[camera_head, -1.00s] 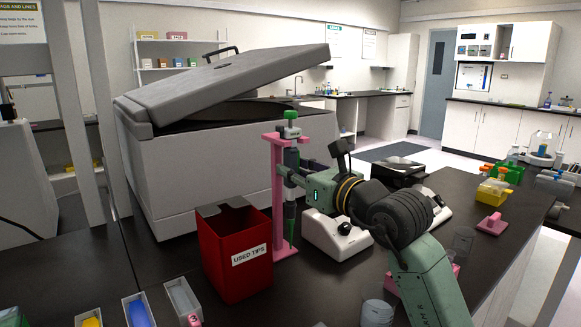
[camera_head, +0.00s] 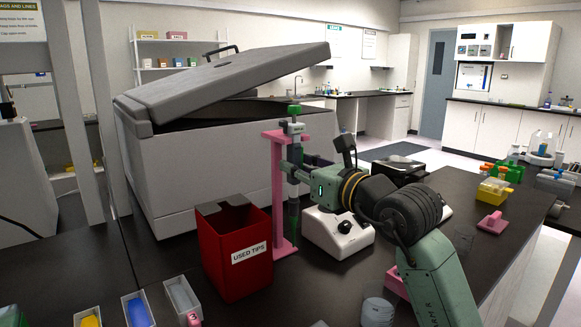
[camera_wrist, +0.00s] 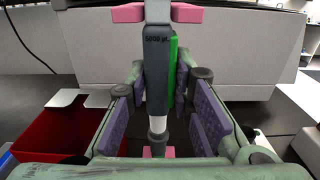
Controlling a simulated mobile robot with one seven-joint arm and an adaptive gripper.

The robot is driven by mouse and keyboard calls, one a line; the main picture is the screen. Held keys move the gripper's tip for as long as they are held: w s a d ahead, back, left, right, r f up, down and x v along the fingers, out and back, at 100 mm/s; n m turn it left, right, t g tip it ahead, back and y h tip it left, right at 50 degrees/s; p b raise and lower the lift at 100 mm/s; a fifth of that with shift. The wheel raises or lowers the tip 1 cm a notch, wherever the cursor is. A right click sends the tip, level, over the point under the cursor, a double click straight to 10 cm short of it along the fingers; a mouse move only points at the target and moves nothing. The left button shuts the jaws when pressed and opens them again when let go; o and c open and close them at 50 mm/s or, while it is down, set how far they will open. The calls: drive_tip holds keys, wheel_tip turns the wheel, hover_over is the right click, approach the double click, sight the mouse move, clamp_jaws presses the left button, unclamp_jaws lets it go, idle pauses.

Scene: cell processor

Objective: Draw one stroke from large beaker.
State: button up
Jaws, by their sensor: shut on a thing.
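My gripper (camera_head: 293,172) is shut on a dark pipette (camera_head: 294,150) with a green top, held upright. In the wrist view, the pipette (camera_wrist: 157,70) reads 5000 µL and stands between the purple finger pads of my gripper (camera_wrist: 165,105). A pink stand (camera_head: 279,200) is close beside the pipette; I cannot tell whether they touch. A clear beaker (camera_head: 377,312) stands at the bottom edge of the head view, and another clear vessel (camera_head: 465,236) is partly behind my arm. I cannot tell which is the large beaker.
A red used tips bin (camera_head: 234,255) stands left of the pink stand. A large grey machine (camera_head: 215,170) with a raised lid is behind. A white device (camera_head: 338,238) is right of the stand. Trays (camera_head: 137,310) lie at the front left. Yellow and green racks (camera_head: 494,190) stand at right.

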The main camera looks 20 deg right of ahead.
drive_tip(key=b+v, duration=0.2)
drive_tip(key=v, duration=0.6)
drive_tip(key=shift+b, duration=0.3)
drive_tip(key=shift+r, duration=0.1)
